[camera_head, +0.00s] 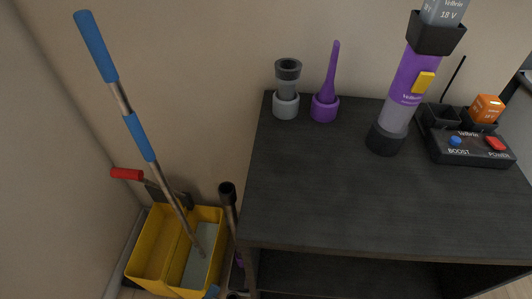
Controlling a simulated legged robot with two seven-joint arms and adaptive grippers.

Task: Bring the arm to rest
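Neither of my grippers nor my arms show in the head view. The dark wooden cabinet (330,190) stands against the beige wall, with its top seen from above. A purple and grey handheld vacuum (400,95) stands upright at the back of the top. A grey round nozzle (287,90) and a purple crevice nozzle (327,100) stand beside each other at the back left. A black charging base (467,150) with a blue and a red button sits at the right. An orange block (487,108) sits in one of its slots.
A yellow mop bucket (152,245) with a red-handled wringer (127,174) stands on the floor at the left. A blue-handled mop (125,105) leans in it. A dark tube (228,195) stands beside the cabinet. The front and middle of the cabinet top are clear.

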